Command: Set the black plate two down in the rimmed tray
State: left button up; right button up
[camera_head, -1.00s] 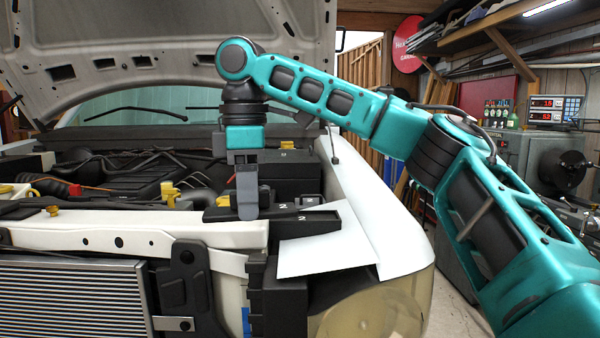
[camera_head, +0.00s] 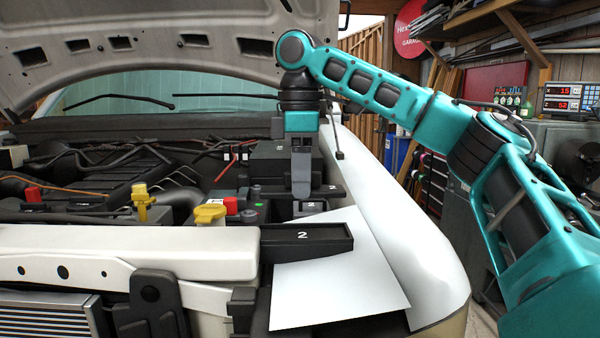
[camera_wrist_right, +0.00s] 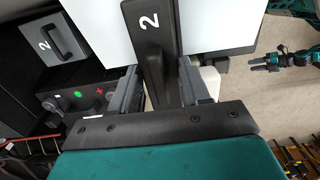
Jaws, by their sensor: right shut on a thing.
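My right gripper (camera_head: 303,192) points down over the front right of the engine bay. It is shut on the black plate two (camera_head: 333,190), a narrow dark bar marked 2 that sticks out to the right of the fingers. In the right wrist view the plate (camera_wrist_right: 150,35) runs up from between both fingers (camera_wrist_right: 158,90). A black rimmed tray (camera_head: 335,243), also marked 2, lies nearer to me at the white sheet; the plate appears above it and apart. I cannot make out the tray in the wrist view. My left gripper (camera_wrist_right: 264,63) shows small there, its fingers apart.
A grey box with a handle (camera_wrist_right: 60,43), marked 2, sits beside the held plate. A white sheet (camera_head: 345,285) covers the fender corner. Yellow (camera_head: 210,212) and red caps stand left of the tray. The raised hood (camera_head: 150,45) hangs above.

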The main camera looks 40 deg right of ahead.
aim_at(301, 235)
jog(key=shift+s+a+f, duration=0.1)
jog(key=shift+f, duration=3.05)
grip_shut()
jog(key=shift+f, duration=0.3)
jog(key=shift+s, duration=0.1)
jog(key=o, duration=1.2)
grip_release()
jog(key=shift+r, duration=0.1)
jog(key=shift+w, duration=0.2)
